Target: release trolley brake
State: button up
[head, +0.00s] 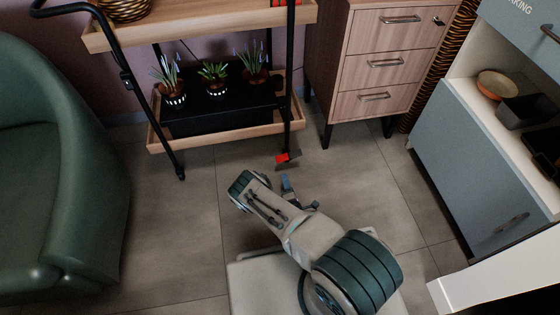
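The trolley (230,125) has black metal posts and two wooden trays, and stands at the upper middle of the head view. A small red brake lever (282,158) shows at the foot of its front right post, by the dark caster. My gripper (287,181) appears just below the red lever in the picture, with a small gap of floor visible between them. My arm partly hides it, and its finger opening cannot be made out. I see nothing held in it.
Several potted plants (213,72) stand on a black box on the lower tray. A green armchair (45,170) is at left. A wooden drawer cabinet (382,60) stands behind right, and a grey-blue cupboard (470,165) at right. The tiled floor (175,230) between is clear.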

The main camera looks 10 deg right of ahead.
aim_at(280, 158)
jog(key=w+b, duration=0.4)
jog(key=w, duration=0.8)
